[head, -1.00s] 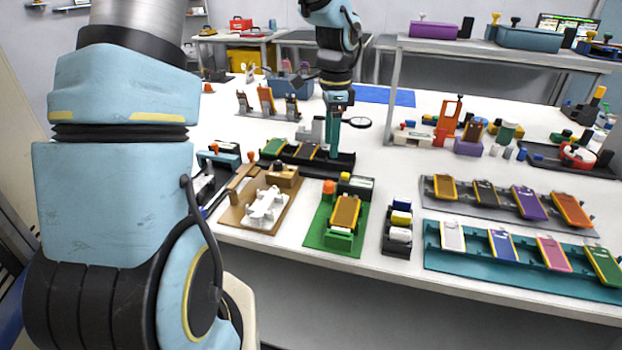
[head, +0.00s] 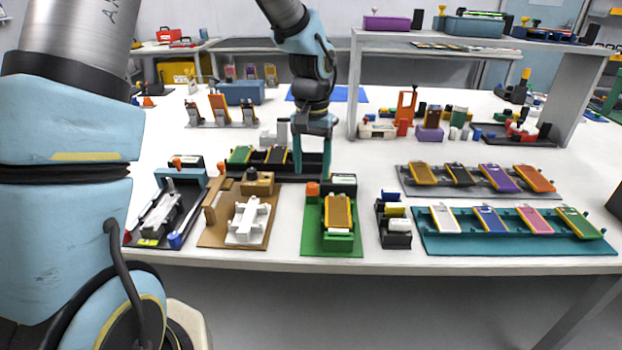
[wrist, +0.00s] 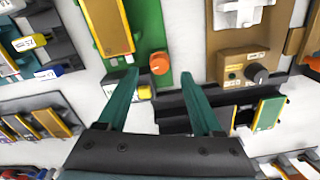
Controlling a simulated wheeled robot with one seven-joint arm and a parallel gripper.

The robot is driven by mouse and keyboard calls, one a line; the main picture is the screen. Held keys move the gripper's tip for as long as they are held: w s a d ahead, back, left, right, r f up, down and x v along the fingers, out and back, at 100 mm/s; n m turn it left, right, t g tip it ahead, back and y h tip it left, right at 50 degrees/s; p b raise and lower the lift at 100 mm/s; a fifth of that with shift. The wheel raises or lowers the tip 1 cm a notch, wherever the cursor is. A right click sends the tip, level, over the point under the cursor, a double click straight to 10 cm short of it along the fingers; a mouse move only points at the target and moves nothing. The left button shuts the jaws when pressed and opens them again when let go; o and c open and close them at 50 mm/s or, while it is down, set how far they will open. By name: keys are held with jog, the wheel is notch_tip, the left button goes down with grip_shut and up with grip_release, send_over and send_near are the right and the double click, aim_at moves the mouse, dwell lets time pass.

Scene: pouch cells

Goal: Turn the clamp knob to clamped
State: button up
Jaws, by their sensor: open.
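A green fixture (head: 312,240) stands at the table's front edge with a gold pouch cell (head: 338,212) on it. An orange knob (head: 312,188) sits at its back left, beside a dark box with a pale display (head: 343,180). The wrist view also shows the orange knob (wrist: 158,63) and the cell (wrist: 107,25). My gripper (head: 312,170) is open and empty, pointing down just behind the knob. In the wrist view the knob appears between and slightly beyond the two teal fingertips (wrist: 158,79). I cannot read the knob's setting.
A brown fixture (head: 210,236) with a white part and a dark knob (wrist: 257,74) is left of the green one. A black tray (head: 283,172) with cells lies behind. A small black holder (head: 398,242) and teal rack (head: 440,245) are right.

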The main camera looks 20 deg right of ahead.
aim_at(312, 185)
jog(key=shift+f, duration=2.1)
jog(key=shift+c, duration=0.2)
grip_shut()
